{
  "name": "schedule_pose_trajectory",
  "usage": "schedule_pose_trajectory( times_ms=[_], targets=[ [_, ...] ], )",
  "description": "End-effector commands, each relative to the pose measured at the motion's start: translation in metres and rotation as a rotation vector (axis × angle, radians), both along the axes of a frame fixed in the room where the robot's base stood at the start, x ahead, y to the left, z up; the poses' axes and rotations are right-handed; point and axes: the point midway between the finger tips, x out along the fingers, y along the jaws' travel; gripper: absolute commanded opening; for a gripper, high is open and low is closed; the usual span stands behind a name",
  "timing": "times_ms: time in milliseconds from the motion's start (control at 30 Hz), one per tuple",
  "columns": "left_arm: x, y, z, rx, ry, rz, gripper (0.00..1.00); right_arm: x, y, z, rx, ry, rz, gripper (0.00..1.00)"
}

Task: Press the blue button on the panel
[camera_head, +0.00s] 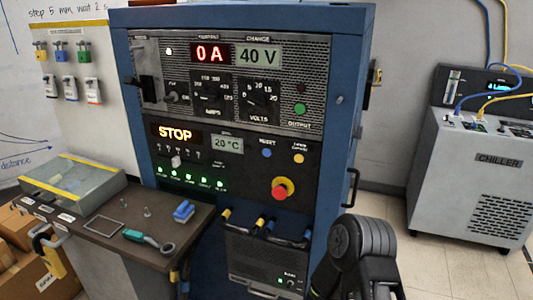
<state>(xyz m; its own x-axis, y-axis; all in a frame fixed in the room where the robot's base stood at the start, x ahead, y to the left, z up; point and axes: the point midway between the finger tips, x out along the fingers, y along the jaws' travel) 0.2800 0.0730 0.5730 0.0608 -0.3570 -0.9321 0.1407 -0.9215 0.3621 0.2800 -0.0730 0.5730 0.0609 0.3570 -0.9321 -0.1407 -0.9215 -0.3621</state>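The blue button (265,153) is a small round button under the RESET label on the black middle section of the panel (235,172). A small yellow button (299,159) sits to its right, and a red mushroom button on a yellow base is below it. Nothing covers the blue button. My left gripper is not in view.
A side table (108,238) at the left holds a clear-lidded box (72,185), a blue block and a teal-handled tool. Black handles (352,188) stick out from the cabinet's right side. A grey chiller (475,185) stands at the right. Floor shows between them.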

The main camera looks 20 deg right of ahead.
Motion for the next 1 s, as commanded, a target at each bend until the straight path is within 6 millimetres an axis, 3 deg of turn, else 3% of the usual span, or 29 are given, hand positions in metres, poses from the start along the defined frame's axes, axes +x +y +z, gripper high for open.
schedule_pose_trajectory(
  times_ms=[767, 1000],
  targets=[
    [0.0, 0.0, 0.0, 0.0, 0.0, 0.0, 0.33, 0.0, 0.0, 0.0, 0.0, 0.0, 0.0, 0.0],
    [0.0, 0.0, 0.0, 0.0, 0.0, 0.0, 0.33, 0.0, 0.0, 0.0, 0.0, 0.0, 0.0, 0.0]
  ],
)
